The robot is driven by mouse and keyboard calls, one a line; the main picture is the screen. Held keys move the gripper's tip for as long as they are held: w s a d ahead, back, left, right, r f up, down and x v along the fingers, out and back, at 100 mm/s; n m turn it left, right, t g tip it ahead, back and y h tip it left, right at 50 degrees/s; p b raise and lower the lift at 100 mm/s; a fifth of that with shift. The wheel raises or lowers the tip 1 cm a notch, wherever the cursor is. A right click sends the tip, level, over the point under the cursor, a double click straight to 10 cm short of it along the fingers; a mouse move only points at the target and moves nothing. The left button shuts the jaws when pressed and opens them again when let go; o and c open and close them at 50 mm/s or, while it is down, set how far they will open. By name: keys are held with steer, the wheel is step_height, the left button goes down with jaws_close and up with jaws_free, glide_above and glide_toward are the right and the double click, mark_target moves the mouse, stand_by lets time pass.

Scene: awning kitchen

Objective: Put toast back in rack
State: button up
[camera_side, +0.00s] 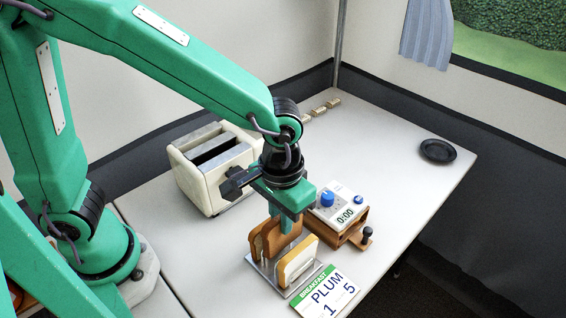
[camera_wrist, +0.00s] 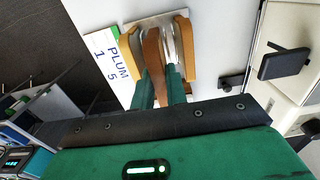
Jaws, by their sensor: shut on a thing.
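The metal toast rack (camera_side: 287,291) stands on the table with slices in it. A pale, brown-crusted slice (camera_side: 297,262) is at its front right, and a browner slice (camera_side: 256,244) at its left. My gripper (camera_side: 285,222) points down over the rack, shut on a dark brown toast slice (camera_side: 279,241) between those two. In the wrist view, my green fingers (camera_wrist: 160,88) pinch the held slice (camera_wrist: 153,50), with the pale-crusted slice (camera_wrist: 128,45) at left and another slice (camera_wrist: 186,45) at right. I cannot tell whether the held slice touches the rack's base.
A cream toaster (camera_side: 205,165) stands behind, left of the gripper. A timer box (camera_side: 338,212) reading 0:00 is close on the right. A BREAKFAST card (camera_side: 325,292) lies at the front of the rack. A black dish (camera_side: 437,150) sits far right; the table between is clear.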

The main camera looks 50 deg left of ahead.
mark_target(282, 236)
steer(key=shift+f, duration=2.7)
steer(key=o, duration=1.1)
steer(key=shift+r, duration=0.1)
steer(key=shift+r, duration=3.4)
